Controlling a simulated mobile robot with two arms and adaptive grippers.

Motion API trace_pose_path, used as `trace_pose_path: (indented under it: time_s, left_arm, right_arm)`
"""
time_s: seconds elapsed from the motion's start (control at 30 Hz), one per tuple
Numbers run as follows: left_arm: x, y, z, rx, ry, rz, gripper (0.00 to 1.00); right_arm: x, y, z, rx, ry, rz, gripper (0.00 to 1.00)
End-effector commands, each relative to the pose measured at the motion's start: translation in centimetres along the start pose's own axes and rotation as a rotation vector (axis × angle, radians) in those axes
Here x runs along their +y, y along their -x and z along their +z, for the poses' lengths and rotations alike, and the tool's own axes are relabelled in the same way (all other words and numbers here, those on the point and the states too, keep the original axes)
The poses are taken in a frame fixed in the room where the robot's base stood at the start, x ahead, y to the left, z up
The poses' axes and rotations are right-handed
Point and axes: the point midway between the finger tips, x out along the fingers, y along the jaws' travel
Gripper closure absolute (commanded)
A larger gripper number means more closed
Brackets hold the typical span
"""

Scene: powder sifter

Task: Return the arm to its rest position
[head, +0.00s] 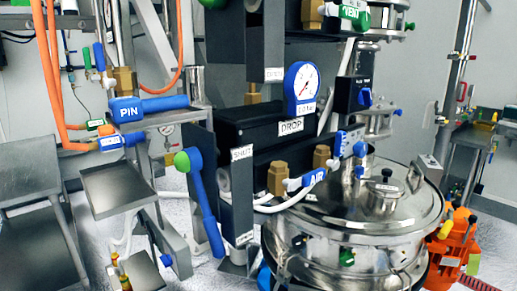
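I cannot clearly pick out either gripper among the machinery in the head view, and no fingertips can be made out. I see no arm coming in from the left. No object in a gripper can be made out. The powder sifter's round steel vessel (352,222) stands at the lower right, with its lid on. A blue lever with a green knob (203,200) hangs down beside the SHUT label (242,154). The blue AIR handle (314,178) and the blue PIN handle (150,107) are in plain view.
A round gauge (302,87) is mounted above the DROP label (290,126). A green-handled VENT valve (354,15) is at the top. A metal tray (119,189) juts out at the left. An orange device (457,247) stands right of the vessel. Orange hoses (50,75) hang at the left.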

Motion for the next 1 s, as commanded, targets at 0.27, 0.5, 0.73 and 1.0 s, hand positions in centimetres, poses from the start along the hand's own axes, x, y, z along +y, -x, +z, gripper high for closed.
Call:
trace_pose_path:
  time_s: [0.27, 0.5, 0.73, 1.0]
  left_arm:
    - [-0.1, 0.0, -0.5, 0.008, 0.002, -0.001, 0.6]
    - [-0.4, 0.0, -0.5, 0.009, 0.003, -0.005, 0.6]
    - [-0.1, 0.0, 0.0, 0.002, 0.003, -0.002, 0.6]
    - [0.0, 0.0, 0.0, 0.002, 0.002, 0.0, 0.6]
  right_arm:
    - [1.7, -3.6, -1.6, -0.111, -0.175, -0.024, 0.62]
    - [3.9, -7.3, -4.0, -0.258, -0.455, -0.08, 0.62]
    - [7.9, -10.5, -9.6, -0.451, -0.982, -0.216, 0.62]
    - [18.2, -9.6, -23.6, -0.634, -1.936, -0.667, 0.62]
